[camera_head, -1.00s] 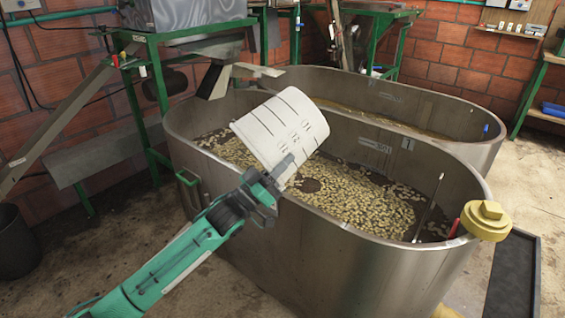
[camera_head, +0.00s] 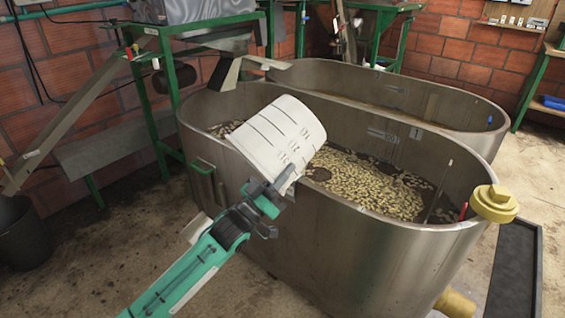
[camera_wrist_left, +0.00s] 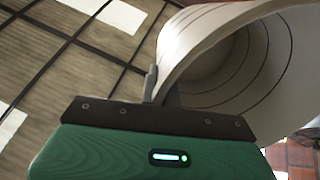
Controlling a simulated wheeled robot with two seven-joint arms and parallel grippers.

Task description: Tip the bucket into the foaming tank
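A white bucket (camera_head: 276,138) with dark level lines is tilted over the near rim of the front steel tank (camera_head: 340,235). My left gripper (camera_head: 278,184) is shut on the bucket's wall at its rim. In the left wrist view the bucket (camera_wrist_left: 225,60) opens toward the camera, and its ringed inside looks empty in the part that shows. The left gripper (camera_wrist_left: 160,92) pinches the wall there. The tank, marked 1, holds dark liquid with pale beans or foam (camera_head: 375,190) on top. My right gripper is not in view.
A second steel tank (camera_head: 400,95) stands behind the front one. A yellow cap (camera_head: 494,203) sits on the front tank's right rim. A green-framed machine with a chute (camera_head: 232,68) stands at the back left. A dark bin (camera_head: 22,235) is at far left.

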